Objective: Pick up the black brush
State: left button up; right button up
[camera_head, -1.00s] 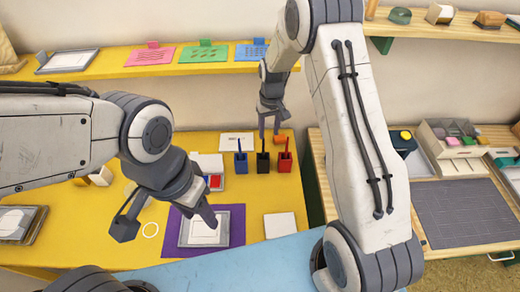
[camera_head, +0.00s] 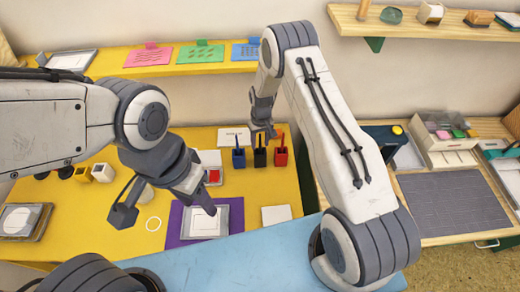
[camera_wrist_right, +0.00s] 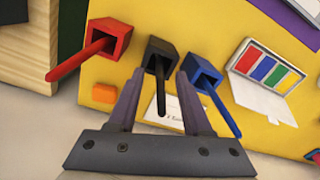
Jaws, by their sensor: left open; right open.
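The black brush (camera_wrist_right: 161,92) stands in a black holder (camera_wrist_right: 160,55), its handle pointing out towards my right wrist camera. The black holder (camera_head: 260,157) also shows in the head view, between a blue and a red one. My right gripper (camera_wrist_right: 160,74) is open, with one finger on each side of the black handle in the wrist view; contact cannot be made out. In the head view my right gripper (camera_head: 263,127) hangs just above the black holder and partly hides the brush.
A blue holder (camera_wrist_right: 203,72) with a blue brush and a red holder (camera_wrist_right: 110,38) with a red brush stand close on either side. An orange block (camera_wrist_right: 103,94) lies nearby. A colour inkpad box (camera_wrist_right: 263,68) is beside the blue holder. A purple mat (camera_head: 174,225) lies near my left gripper.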

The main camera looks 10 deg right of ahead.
grip_shut()
jog(key=shift+r, duration=0.1)
